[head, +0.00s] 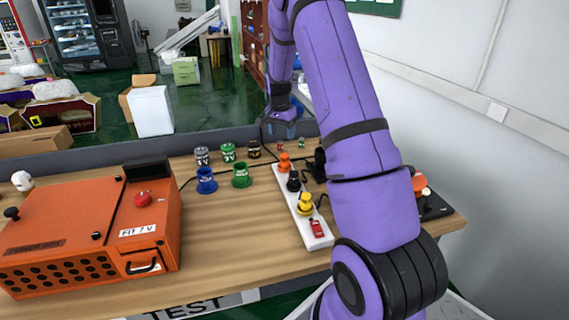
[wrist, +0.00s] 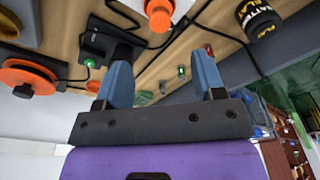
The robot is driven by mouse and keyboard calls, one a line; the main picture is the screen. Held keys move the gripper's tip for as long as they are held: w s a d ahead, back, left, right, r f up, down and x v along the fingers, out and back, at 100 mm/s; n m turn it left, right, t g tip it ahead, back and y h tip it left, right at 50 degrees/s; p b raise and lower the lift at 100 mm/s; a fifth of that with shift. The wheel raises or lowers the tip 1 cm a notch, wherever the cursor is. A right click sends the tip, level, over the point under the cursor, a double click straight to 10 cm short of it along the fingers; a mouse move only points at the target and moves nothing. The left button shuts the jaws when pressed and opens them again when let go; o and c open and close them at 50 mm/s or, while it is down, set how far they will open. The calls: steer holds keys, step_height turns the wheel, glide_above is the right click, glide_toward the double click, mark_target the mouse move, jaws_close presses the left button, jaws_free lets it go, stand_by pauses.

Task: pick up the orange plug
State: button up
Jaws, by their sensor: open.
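The orange plug (head: 284,161) stands upright at the far end of a white power strip (head: 289,195) on the wooden table in the head view. A black plug (head: 294,181) and a yellow plug (head: 305,203) stand nearer on the same strip. My gripper (head: 281,130) is beyond the orange plug, near the table's far edge, and apart from it. In the wrist view my gripper (wrist: 163,60) has its two blue fingers spread with nothing between them. An orange round part (wrist: 160,12), apparently the orange plug, is cut off at the top edge.
Blue (head: 206,181) and green (head: 240,175) plugs stand left of the strip, with several small cylinders behind them. An orange box (head: 90,235) fills the table's left. A black device with an orange disc (head: 420,183) is at right.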

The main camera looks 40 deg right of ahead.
mark_target(284, 155)
steer(key=f, duration=0.3)
steer(key=d+f, duration=0.1)
steer(key=f, duration=0.7)
steer(key=shift+w+d+f, duration=0.1)
steer(key=shift+w+d, duration=0.2)
steer(key=shift+d, duration=0.05)
steer(key=c, duration=1)
